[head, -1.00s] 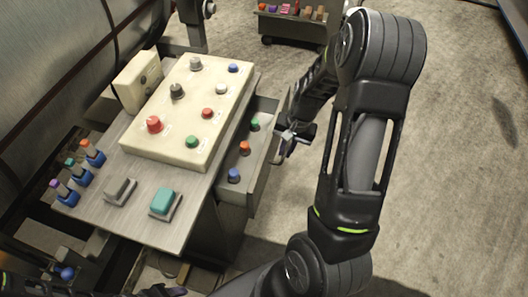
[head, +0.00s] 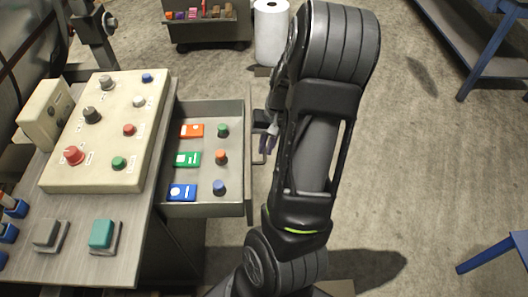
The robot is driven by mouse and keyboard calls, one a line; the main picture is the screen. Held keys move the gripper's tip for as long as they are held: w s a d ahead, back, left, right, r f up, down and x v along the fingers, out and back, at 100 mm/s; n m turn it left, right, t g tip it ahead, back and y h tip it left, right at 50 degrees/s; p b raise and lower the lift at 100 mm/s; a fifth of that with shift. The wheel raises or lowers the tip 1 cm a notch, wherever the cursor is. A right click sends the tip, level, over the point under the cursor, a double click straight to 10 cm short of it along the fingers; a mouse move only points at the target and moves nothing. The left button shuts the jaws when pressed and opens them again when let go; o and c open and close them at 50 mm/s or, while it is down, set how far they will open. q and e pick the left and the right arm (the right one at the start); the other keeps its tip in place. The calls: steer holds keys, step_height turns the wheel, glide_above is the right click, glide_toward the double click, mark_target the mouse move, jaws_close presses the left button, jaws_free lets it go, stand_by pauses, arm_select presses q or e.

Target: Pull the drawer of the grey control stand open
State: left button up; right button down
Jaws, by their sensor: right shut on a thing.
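The grey control stand (head: 85,262) is at the left, with a cream button panel on its top. Its drawer (head: 205,109) is pulled well out to the right. Inside lie orange, green and blue cards on the left and green, orange and blue knobs on the right. My right gripper (head: 266,140) is at the drawer's front face, shut on the drawer handle (head: 259,157). My right arm hides part of the gripper. My left gripper is not in view.
The cream panel (head: 105,130) carries several knobs and buttons. A dark cart (head: 208,34) and a white roll (head: 271,32) stand at the back. A blue-legged table (head: 480,50) is at the upper right. The floor right of my arm is mostly clear.

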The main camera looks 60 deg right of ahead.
steer(key=c, duration=1.5)
jaws_free()
steer(key=r, duration=0.2)
steer(key=s+r, duration=0.1)
steer(key=r, duration=0.2)
steer(key=s+a+r+p, duration=0.1)
steer(key=r, duration=0.1)
steer(key=shift+s+r, duration=0.25)
steer(key=shift+r, duration=0.1)
